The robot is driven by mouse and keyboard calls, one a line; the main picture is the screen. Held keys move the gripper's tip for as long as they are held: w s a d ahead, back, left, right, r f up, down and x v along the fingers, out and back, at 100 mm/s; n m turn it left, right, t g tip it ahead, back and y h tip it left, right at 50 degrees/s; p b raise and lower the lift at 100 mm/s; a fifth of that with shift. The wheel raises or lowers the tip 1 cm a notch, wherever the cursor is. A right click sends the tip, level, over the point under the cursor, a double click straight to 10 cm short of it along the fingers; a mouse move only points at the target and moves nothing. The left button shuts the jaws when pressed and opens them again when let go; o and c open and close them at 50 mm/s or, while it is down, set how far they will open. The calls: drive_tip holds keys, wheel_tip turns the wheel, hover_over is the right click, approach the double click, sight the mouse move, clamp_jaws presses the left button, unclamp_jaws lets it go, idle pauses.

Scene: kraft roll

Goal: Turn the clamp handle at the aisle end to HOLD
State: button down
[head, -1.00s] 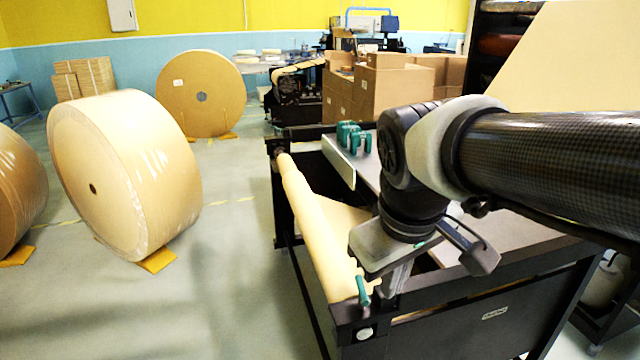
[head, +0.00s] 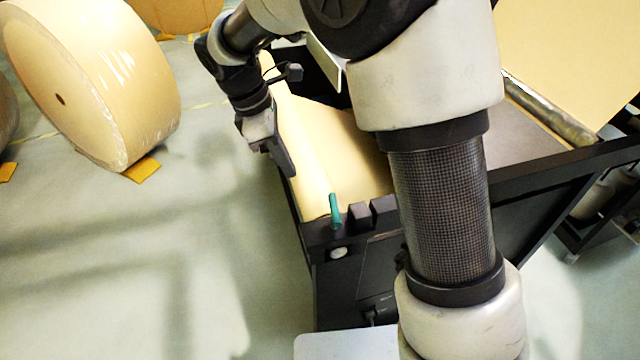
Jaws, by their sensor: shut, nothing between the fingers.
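A green clamp handle (head: 335,211) stands roughly upright at the near end of the kraft roll (head: 300,150), on the black frame's near corner. Its HOLD marking cannot be read. My gripper (head: 284,166) is shut and empty. In the picture it is up and left of the green handle, apart from it, over the left side of the roll. The far end of the roll is partly hidden by my arm.
The black frame (head: 545,168) of the roll stand runs to the right, partly behind my arm. A large wrapped paper roll (head: 100,85) stands on the floor at the left, with a yellow wedge (head: 141,170). The floor left of the stand is clear.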

sight(334, 215)
drive_tip(key=shift+f, duration=0.1)
drive_tip(key=d+x, duration=0.1)
drive_tip(key=x, duration=0.6)
drive_tip(key=d+x, duration=0.1)
drive_tip(key=x, duration=0.3)
drive_tip(key=shift+d+r, duration=0.3)
drive_tip(key=shift+r, duration=0.05)
drive_tip(key=shift+d+f, duration=0.15)
drive_tip(key=shift+d, duration=0.45)
